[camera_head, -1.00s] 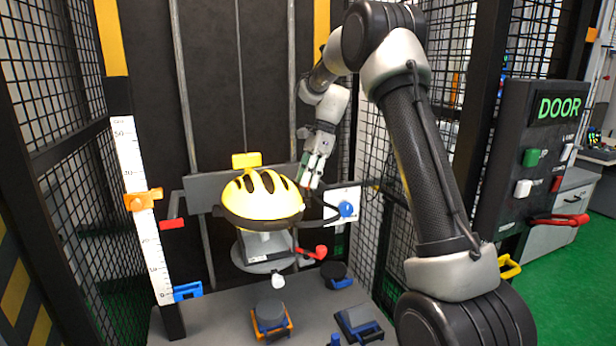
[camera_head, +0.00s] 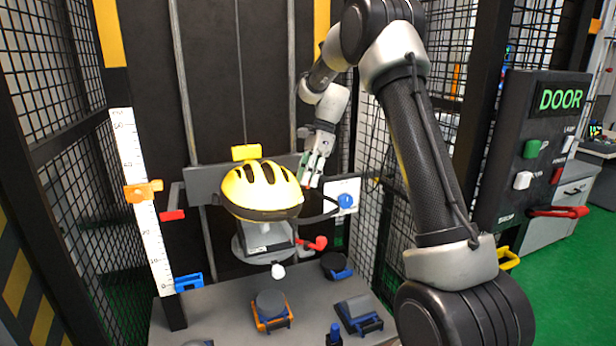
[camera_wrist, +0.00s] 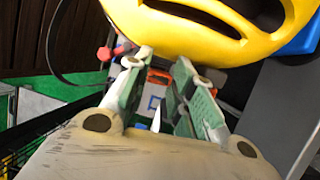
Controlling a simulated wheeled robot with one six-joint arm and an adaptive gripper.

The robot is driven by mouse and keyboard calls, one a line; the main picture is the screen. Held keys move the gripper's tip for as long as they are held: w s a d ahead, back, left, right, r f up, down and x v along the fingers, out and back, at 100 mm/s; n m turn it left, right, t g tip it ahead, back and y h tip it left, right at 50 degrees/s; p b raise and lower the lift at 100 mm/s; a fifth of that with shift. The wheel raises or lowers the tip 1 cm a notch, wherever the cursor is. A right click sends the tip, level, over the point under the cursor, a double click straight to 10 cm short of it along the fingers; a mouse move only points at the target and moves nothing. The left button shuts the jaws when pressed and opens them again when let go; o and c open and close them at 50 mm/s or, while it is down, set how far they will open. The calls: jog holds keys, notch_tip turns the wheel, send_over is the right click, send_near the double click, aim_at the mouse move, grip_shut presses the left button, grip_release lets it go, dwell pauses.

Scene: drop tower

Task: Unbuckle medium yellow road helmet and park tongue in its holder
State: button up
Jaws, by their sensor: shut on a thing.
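The yellow road helmet (camera_head: 262,185), with dark vents and a dark lower rim, sits on a stand (camera_head: 265,240) in front of the dark back wall. My gripper (camera_head: 312,180) is at the helmet's right side, pointing down. In the wrist view the helmet (camera_wrist: 225,32) fills the top, just above my green-padded fingertips (camera_wrist: 160,75). The fingers are shut on a small dark piece between the pads; it is mostly hidden, and I cannot tell whether it is the tongue. A thin black loop (camera_wrist: 52,62) curves at the left of the wrist view. The tongue's holder cannot be told apart.
A white panel with a blue knob (camera_head: 345,200) and a red handle (camera_head: 318,243) are right of the stand. Dark pucks (camera_head: 270,303) and blue-edged blocks sit on the grey platform. A white scale (camera_head: 140,205) stands at left. Mesh cage walls close both sides.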

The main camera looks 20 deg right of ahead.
jog(key=shift+s+a+f, duration=0.1)
jog(key=shift+f, duration=0.3)
jog(key=shift+c, duration=0.3)
jog(key=o, duration=0.8)
jog(key=shift+o, duration=0.2)
jog(key=shift+r, duration=0.15)
jog(key=v, duration=1.1)
jog(key=shift+d+r, duration=0.25)
jog(key=shift+r, duration=0.1)
